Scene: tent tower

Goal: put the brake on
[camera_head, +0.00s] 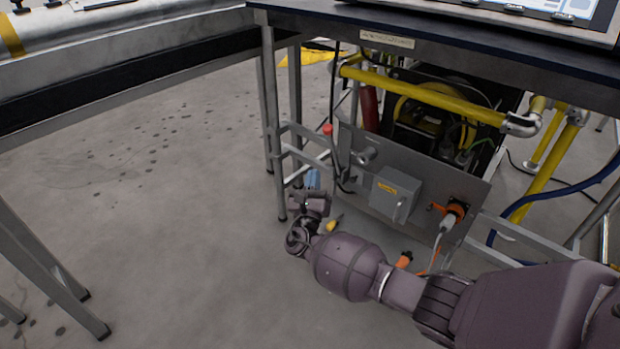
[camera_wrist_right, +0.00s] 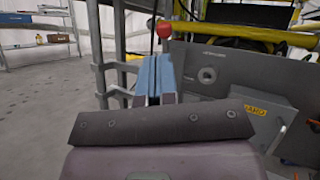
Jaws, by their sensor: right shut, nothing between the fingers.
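A red knob (camera_head: 327,129) shows beside the frame at the left end of a grey panel under the dark table. I cannot tell for sure that it belongs to the brake. In the right wrist view the red knob (camera_wrist_right: 165,29) stands just beyond and above the blue fingertips. My right gripper (camera_head: 313,178) is shut and empty, low beside the table's legs; its blue fingers (camera_wrist_right: 156,66) lie together in the wrist view. A gap seems to remain between fingertips and knob. Most of the knob's lever is hidden. My left gripper is not in view.
The grey panel (camera_head: 365,199) carries a grey switch box (camera_head: 396,190) and an orange connector with a cable. Yellow pipes (camera_head: 430,95) run above it. Metal legs and crossbars (camera_head: 268,110) stand close by the gripper. The floor to the left is open.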

